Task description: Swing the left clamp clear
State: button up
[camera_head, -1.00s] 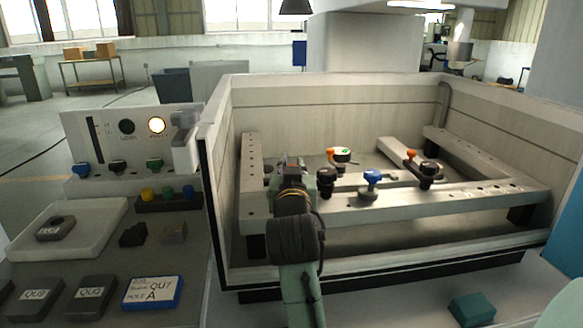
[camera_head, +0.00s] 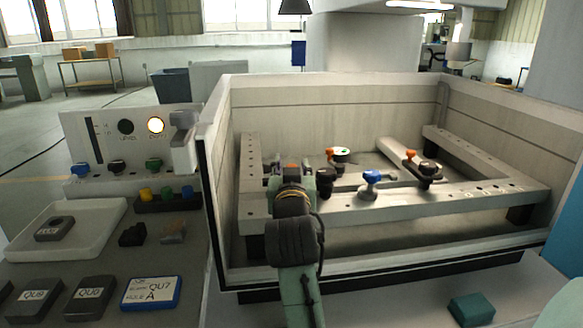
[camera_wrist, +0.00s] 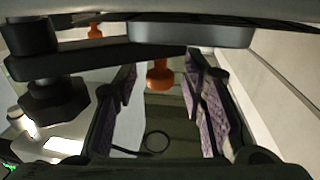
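The left clamp is a dark bar with a black knob (camera_head: 326,181) at its right end, on the front rail of the tank. In the wrist view the clamp's dark arm (camera_wrist: 100,58) runs from a black knob (camera_wrist: 55,97) on the left to an orange tip (camera_wrist: 160,76) on the right. My gripper (camera_head: 291,167) is over the left part of the front rail. It is open, with its purple-padded fingers (camera_wrist: 164,98) standing on either side of the orange tip; a gap shows on both sides. My wrist hides part of the clamp in the head view.
A blue knob (camera_head: 371,178) stands on the rail to the right. A round dial with a green mark (camera_head: 341,153) lies behind the clamp. A second clamp with a black knob (camera_head: 430,168) is farther right. Tank walls (camera_head: 340,115) enclose the rails.

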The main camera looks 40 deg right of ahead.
jog(key=v, duration=0.7)
jog(key=shift+c, duration=0.4)
